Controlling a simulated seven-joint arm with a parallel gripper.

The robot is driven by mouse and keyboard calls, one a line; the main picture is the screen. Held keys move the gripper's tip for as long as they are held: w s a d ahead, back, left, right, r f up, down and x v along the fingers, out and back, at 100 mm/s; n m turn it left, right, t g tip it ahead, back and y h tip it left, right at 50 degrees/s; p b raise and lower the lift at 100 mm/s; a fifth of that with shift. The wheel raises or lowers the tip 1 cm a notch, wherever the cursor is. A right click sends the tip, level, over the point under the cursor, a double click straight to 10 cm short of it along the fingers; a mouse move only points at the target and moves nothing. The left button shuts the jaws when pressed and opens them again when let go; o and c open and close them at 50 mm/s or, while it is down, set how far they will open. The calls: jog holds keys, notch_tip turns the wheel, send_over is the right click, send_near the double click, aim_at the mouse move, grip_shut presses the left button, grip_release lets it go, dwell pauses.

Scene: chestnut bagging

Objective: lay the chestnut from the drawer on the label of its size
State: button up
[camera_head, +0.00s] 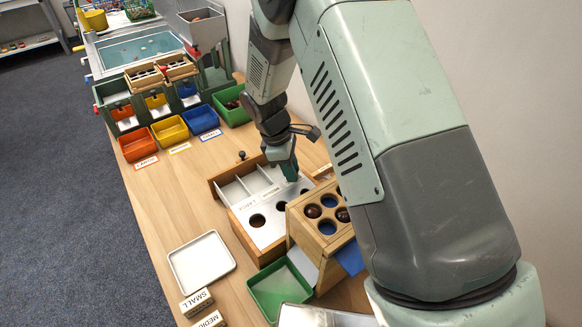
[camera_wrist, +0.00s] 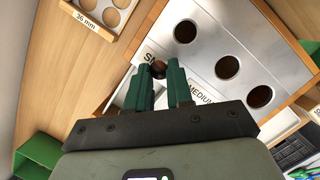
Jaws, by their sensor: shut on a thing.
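My gripper (camera_head: 290,172) points down over the far right part of a wooden box (camera_head: 222,195) with a pale top plate. In the wrist view its green fingers (camera_wrist: 158,78) are shut on a dark brown chestnut (camera_wrist: 158,69), held at the fingertips. The chestnut is beside the partly covered label starting "SM" (camera_wrist: 150,58); whether it touches the plate I cannot tell. The MEDIUM label (camera_wrist: 202,97) lies to the right, partly behind a finger. The plate (camera_wrist: 208,42) has three round holes. In the head view the gripper hides the chestnut.
A slanted wooden rack (camera_head: 297,228) with round holes, some holding chestnuts, stands close on the right. A green tray (camera_head: 262,283), a white tray (camera_head: 172,262) and SMALL and MEDIUM blocks are in front. A "36 mm" board (camera_wrist: 72,17) shows in the wrist view. Table left of the box is clear.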

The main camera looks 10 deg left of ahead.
jog(key=shift+f, duration=0.4)
dwell(0.3)
jog(key=o, duration=1.1)
jog(key=shift+r, duration=3)
